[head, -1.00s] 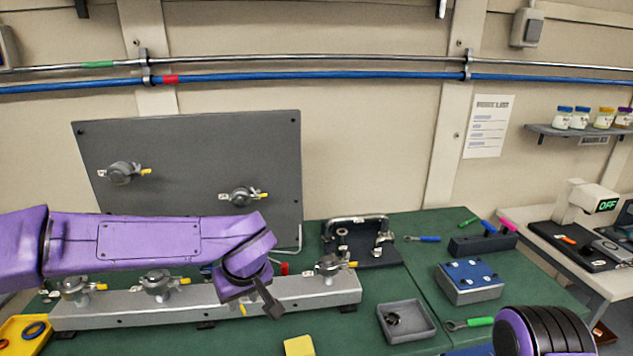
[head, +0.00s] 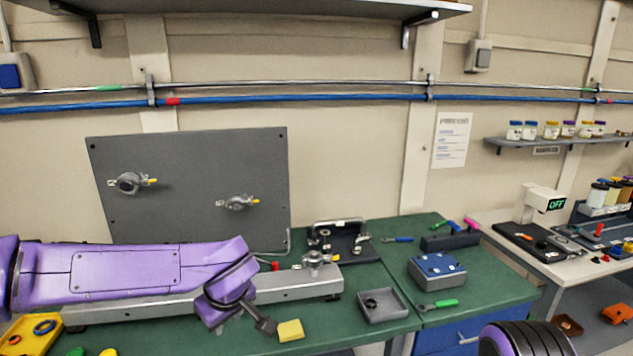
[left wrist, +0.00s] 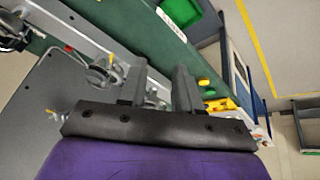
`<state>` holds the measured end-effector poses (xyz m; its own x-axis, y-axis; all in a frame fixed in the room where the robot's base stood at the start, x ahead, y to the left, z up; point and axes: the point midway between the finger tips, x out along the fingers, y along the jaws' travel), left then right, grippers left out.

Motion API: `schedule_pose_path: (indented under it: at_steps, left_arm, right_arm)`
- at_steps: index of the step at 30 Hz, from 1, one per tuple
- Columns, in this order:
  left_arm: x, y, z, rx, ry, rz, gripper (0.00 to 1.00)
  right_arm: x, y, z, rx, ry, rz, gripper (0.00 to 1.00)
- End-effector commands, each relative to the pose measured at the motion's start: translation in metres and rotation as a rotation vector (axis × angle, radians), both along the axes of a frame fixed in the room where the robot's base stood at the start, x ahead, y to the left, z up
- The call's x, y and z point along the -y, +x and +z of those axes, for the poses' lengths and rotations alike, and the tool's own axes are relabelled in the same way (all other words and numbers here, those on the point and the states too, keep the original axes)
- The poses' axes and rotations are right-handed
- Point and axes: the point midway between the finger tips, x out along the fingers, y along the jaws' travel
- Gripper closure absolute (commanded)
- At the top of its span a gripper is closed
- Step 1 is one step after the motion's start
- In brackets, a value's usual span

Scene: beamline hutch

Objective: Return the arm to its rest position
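My left arm comes in from the left in the head view, stretched over the green bench (head: 360,335). Its gripper (head: 266,326) hangs low beside a yellow block (head: 290,330), apparently not holding it. In the left wrist view the two fingers of this gripper (left wrist: 160,75) stand apart with nothing between them. The bench rail with clamps lies beyond them there. In the head view my forearm hides much of the grey rail (head: 300,285). Part of my right arm shows at the bottom right; its gripper is out of view.
A grey panel (head: 190,215) with two clamps stands behind the left arm. A grey tray (head: 383,318), a blue-topped block (head: 437,270) and a yellow bin (head: 28,325) are on the bench. A shelf (head: 270,8) overhangs at the top.

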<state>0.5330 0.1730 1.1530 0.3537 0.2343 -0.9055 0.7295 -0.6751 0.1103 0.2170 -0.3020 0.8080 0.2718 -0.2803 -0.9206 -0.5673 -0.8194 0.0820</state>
Motion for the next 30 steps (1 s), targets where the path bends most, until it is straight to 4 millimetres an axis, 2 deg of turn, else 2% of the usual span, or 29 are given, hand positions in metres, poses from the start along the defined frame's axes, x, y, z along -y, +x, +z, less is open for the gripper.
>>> schedule_pose_path:
  at_steps: [7, 10, 11, 14, 16, 18, 20, 21, 23, 24, 27, 30]
  left_arm:
    - [-0.012, 0.013, -0.011, 0.188, -0.004, 0.166, 0.67]
    - [-0.021, 0.015, -0.039, 0.283, 0.014, 0.225, 0.67]
    - [-0.024, 0.014, -0.053, 0.311, 0.021, 0.237, 0.67]
    - [-0.034, 0.003, -0.115, 0.390, 0.039, 0.248, 0.67]
    - [-0.041, -0.014, -0.168, 0.418, 0.041, 0.225, 0.67]
    - [-0.049, -0.042, -0.227, 0.410, 0.035, 0.178, 0.67]
    - [-0.056, -0.072, -0.273, 0.377, 0.025, 0.132, 0.67]
    - [-0.060, -0.094, -0.302, 0.343, 0.019, 0.097, 0.67]
    - [-0.069, -0.132, -0.342, 0.278, 0.013, 0.044, 0.67]
    - [-0.076, -0.158, -0.366, 0.224, 0.014, 0.005, 0.67]
    - [-0.095, -0.224, -0.414, 0.077, 0.038, -0.101, 0.67]
    - [-0.116, -0.276, -0.443, -0.053, 0.089, -0.186, 0.67]
  right_arm:
    - [0.000, 0.000, -0.001, 0.001, -0.001, 0.000, 0.57]
    - [0.000, 0.000, -0.006, 0.000, 0.000, 0.000, 0.57]
    - [0.000, 0.000, -0.009, 0.000, 0.000, 0.000, 0.57]
    - [0.000, 0.000, -0.021, 0.000, 0.000, 0.000, 0.57]
    - [0.000, 0.000, -0.032, 0.000, 0.000, 0.000, 0.57]
    - [0.000, 0.000, -0.045, 0.000, 0.000, 0.000, 0.57]
    - [0.000, 0.000, -0.055, 0.000, 0.000, 0.000, 0.57]
    - [0.000, 0.000, -0.062, 0.000, 0.000, 0.000, 0.57]
    - [0.000, 0.000, -0.073, 0.000, 0.000, 0.000, 0.57]
    - [0.000, 0.000, -0.080, 0.000, 0.000, 0.000, 0.57]
    - [0.000, 0.000, -0.097, 0.000, 0.000, 0.000, 0.57]
    - [0.000, 0.000, -0.111, 0.000, 0.000, 0.000, 0.57]
